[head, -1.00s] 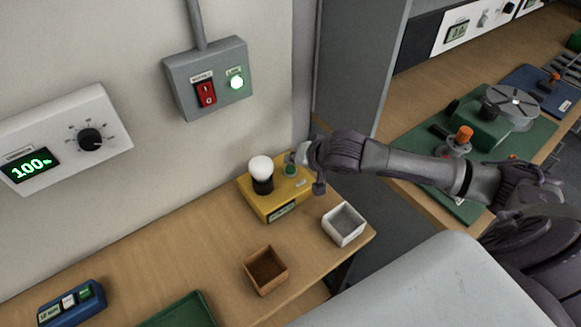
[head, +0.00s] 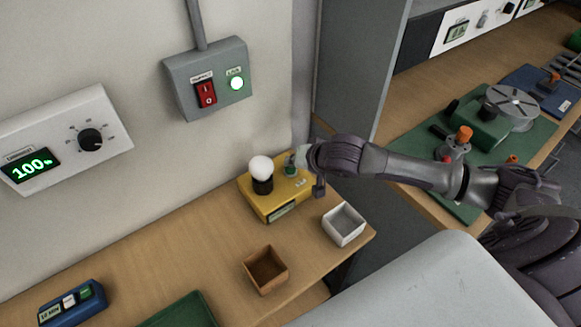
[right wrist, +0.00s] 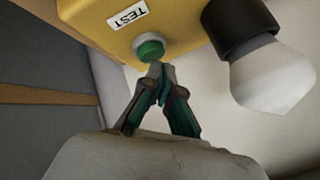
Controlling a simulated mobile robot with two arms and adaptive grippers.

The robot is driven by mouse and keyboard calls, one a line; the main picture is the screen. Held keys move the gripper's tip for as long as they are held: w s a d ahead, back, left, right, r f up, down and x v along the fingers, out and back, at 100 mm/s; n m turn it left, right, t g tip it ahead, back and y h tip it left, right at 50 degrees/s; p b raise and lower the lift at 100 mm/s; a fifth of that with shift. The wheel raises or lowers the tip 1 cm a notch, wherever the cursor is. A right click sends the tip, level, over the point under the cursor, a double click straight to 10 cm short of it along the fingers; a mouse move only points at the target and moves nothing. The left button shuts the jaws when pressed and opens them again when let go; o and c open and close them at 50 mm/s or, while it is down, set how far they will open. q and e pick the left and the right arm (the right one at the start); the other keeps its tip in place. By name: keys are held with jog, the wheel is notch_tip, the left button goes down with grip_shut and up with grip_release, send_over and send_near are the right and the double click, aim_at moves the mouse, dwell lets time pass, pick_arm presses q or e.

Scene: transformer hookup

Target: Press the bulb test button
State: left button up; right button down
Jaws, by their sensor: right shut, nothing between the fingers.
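The yellow bulb tester (head: 274,207) stands on the bench by the wall, with a white bulb (head: 261,166) upright in its black socket. Its green button (right wrist: 149,48) sits beside the TEST label (right wrist: 128,15) in the right wrist view; in the head view the green button (head: 291,169) is partly hidden by my gripper. My right gripper (head: 297,158) is shut and empty, and its fingertips (right wrist: 155,70) are right at the button. I cannot tell whether they touch it or whether it is pressed. The bulb looks white, and I cannot tell if it is lit. My left gripper is out of view.
A white box (head: 344,224) and a brown box (head: 265,270) stand in front of the tester. A wall box with a red switch (head: 206,94) and lit green lamp (head: 237,83) hangs above. A dimmer panel (head: 62,139) reads 100%. A grey cabinet edge is close by.

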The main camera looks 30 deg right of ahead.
aim_at(293, 169)
jog(key=shift+f, duration=0.45)
dwell(0.5)
jog(key=shift+r, duration=0.1)
jog(key=shift+r+p, duration=0.8)
jog(key=shift+p, duration=0.3)
notch_tip(293, 169, up, 5)
jog(key=p, duration=0.5)
jog(key=shift+p, duration=0.4)
